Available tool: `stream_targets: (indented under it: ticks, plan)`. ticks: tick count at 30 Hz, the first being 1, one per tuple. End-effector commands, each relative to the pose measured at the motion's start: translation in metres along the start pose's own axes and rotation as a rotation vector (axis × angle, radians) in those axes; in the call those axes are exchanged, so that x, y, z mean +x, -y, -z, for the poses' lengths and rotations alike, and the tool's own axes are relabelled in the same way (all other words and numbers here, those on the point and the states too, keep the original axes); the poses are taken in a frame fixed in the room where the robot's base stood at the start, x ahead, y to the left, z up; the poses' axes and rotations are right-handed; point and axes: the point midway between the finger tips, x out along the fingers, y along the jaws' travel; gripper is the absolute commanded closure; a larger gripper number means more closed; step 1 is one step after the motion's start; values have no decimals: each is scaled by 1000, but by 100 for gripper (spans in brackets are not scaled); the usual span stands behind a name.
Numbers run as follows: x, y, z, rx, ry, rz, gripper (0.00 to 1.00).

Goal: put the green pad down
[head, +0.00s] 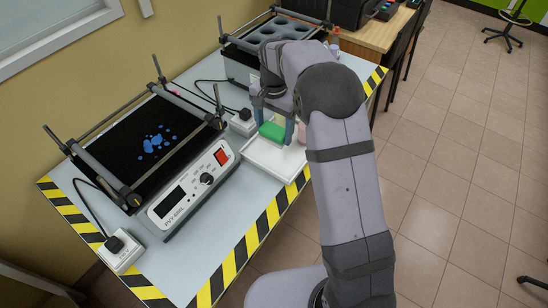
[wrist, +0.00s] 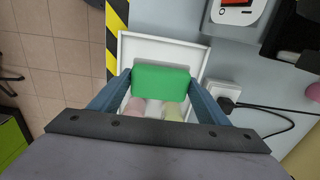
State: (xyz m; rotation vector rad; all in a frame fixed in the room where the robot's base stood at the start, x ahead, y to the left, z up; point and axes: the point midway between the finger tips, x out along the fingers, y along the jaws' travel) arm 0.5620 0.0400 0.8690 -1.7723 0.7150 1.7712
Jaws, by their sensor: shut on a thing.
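The green pad (wrist: 161,85) is between the two fingers of my gripper (wrist: 158,88) in the wrist view. My gripper is shut on it, one finger at each end. In the head view the green pad (head: 272,131) shows at my gripper (head: 271,122), over the white tray (head: 262,167). The tray's rim (wrist: 140,38) surrounds the pad in the wrist view. I cannot tell whether the pad touches the tray floor. A pinkish item (wrist: 135,106) and a pale yellow-green item (wrist: 172,111) show beside the pad in the tray, partly hidden by my gripper.
A black-topped shaker with a control panel (head: 190,187) stands left of the tray. A second device with round wells (head: 270,45) stands behind. White power sockets (head: 243,122) and cables lie near the tray. Yellow-black tape (head: 262,226) marks the table edge close to the tray.

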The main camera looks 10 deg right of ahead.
Motion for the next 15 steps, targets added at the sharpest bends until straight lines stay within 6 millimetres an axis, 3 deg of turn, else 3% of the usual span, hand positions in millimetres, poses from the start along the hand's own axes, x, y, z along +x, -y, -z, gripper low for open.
stream_targets:
  ticks: [7, 15]
  plan:
    - [6, 0, 0, 20, 1, -2, 48]
    - [44, 0, 0, 18, 3, -3, 48]
